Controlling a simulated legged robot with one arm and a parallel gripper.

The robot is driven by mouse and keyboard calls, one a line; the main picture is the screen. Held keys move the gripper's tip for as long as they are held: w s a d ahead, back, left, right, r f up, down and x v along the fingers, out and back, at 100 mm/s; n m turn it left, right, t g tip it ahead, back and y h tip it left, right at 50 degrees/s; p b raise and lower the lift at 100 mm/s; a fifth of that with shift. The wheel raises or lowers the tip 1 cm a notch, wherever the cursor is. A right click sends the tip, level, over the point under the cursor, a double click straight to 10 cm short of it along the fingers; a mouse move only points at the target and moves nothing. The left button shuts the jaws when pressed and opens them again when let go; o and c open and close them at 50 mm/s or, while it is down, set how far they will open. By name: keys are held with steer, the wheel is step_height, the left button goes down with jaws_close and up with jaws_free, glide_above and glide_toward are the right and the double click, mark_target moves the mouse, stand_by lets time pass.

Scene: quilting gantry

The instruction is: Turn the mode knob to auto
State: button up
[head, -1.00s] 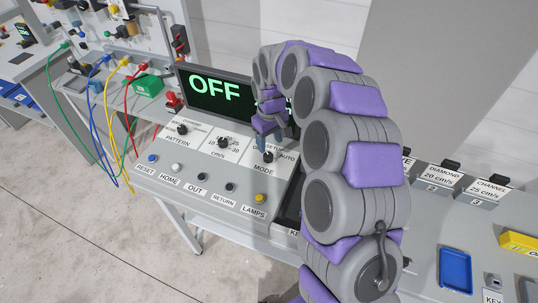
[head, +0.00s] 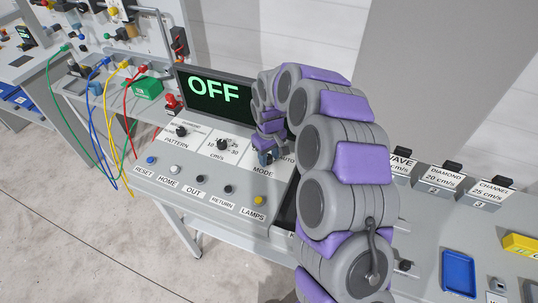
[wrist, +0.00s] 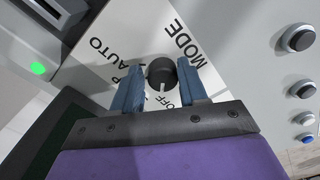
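The mode knob (wrist: 161,74) is black and round, on a white plate marked MODE, AUTO and OFF; a third label is partly hidden by a finger. Its white pointer line faces the OFF mark. My gripper (wrist: 160,70) is open, one blue finger on each side of the knob, with a gap visible on both sides. In the head view my gripper (head: 264,157) is over the MODE dial and hides the knob. The display (head: 214,90) reads OFF in green.
The pattern knob (head: 181,131) and the speed knob (head: 221,144) are left of my gripper. A row of buttons, including the yellow lamps button (head: 259,201), lies along the panel's front. A green light (wrist: 38,68) shows in the wrist view.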

steer(key=shift+a, duration=0.2)
steer(key=c, duration=0.7)
steer(key=m+p, duration=0.2)
steer(key=m, duration=0.1)
steer(key=shift+r+m, duration=0.15)
steer(key=shift+m, duration=0.15)
steer(key=m+p, duration=0.3)
steer(key=m, duration=0.2)
steer(key=m+p, duration=0.2)
steer(key=m, duration=0.3)
steer(key=shift+a, duration=0.15)
steer(key=shift+w+a+m+p, duration=0.15)
steer(key=shift+m+p, duration=0.5)
steer(key=shift+m, duration=1.55)
